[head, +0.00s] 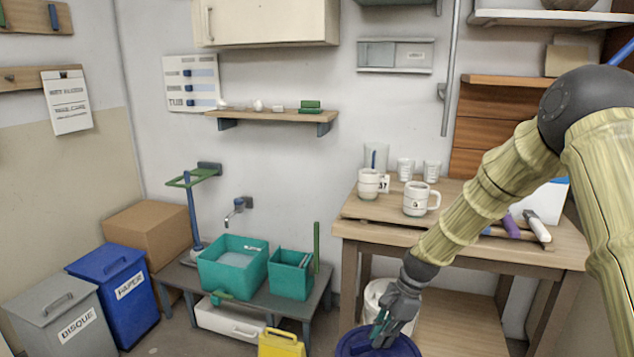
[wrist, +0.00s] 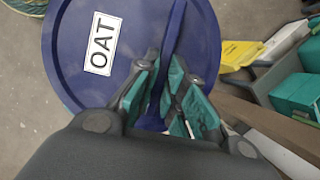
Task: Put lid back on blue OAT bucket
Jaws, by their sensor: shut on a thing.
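A blue lid (wrist: 75,75) with a white OAT label (wrist: 103,43) fills much of the wrist view. A raised blue handle runs across it. My gripper (wrist: 165,100) is shut on that handle, one teal-padded finger on each side. In the head view my gripper (head: 382,335) points down at the blue lid (head: 352,346) at the bottom edge of the picture. The picture cuts off what is below the lid, so I cannot tell whether it rests on a bucket.
A white bucket (head: 378,293) stands just behind, under the wooden table (head: 460,258). A yellow caddy (head: 281,344) is to the left, before a low bench with teal basins (head: 232,272). Blue PAPER (head: 112,285) and grey BISQUE (head: 62,320) bins stand far left.

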